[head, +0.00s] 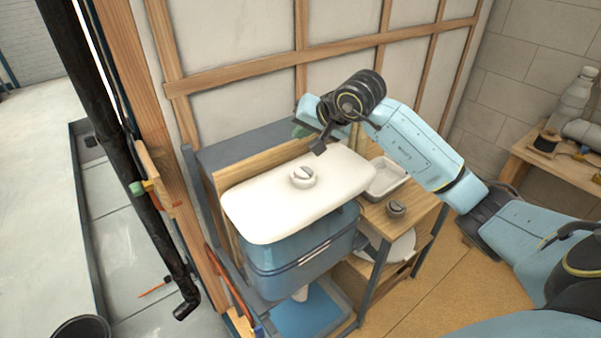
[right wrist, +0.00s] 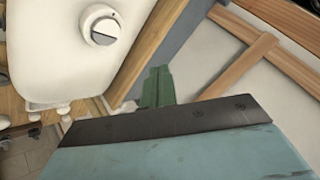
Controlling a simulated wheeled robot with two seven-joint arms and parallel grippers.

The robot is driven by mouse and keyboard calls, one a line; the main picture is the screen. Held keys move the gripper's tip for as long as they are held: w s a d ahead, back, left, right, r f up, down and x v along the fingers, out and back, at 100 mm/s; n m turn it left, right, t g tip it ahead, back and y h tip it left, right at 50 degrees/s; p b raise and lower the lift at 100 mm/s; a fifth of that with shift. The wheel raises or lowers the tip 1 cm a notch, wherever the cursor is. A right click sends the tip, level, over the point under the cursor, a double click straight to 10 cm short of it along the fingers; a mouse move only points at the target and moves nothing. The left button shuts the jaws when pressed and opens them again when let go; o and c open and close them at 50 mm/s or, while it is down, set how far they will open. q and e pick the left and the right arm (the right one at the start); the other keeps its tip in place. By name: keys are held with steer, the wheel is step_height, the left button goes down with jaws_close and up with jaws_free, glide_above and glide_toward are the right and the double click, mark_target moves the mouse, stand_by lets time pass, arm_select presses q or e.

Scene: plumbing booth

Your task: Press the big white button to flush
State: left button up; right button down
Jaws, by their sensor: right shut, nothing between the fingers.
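The big white button (head: 303,175) is a round knob with a grey slot across its top, set on the white lid (head: 262,208) of the blue cistern (head: 290,262). It also shows at upper left in the right wrist view (right wrist: 102,25). My right gripper (head: 299,132) is behind the lid near the wall, partly hidden by my own wrist parts. Its green fingers also show in the right wrist view (right wrist: 157,84), shut and empty, to the side of the button and apart from it. My left gripper is not in view.
A white tray (head: 387,178) and a small round knob-like piece (head: 396,210) sit on the wooden shelf right of the cistern. The wood-framed wall (head: 240,85) stands close behind. A black pipe (head: 125,150) runs down at left. Space above the button is clear.

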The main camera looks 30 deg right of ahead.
mark_target(303, 176)
steer(key=shift+d, duration=0.3)
step_height(303, 176, down, 8)
steer(key=b, duration=0.5)
steer(key=shift+f, duration=0.4)
steer(key=shift+b, duration=0.3)
stand_by(1.5)
steer(key=shift+f+b, duration=0.4)
steer(key=shift+b, duration=0.15)
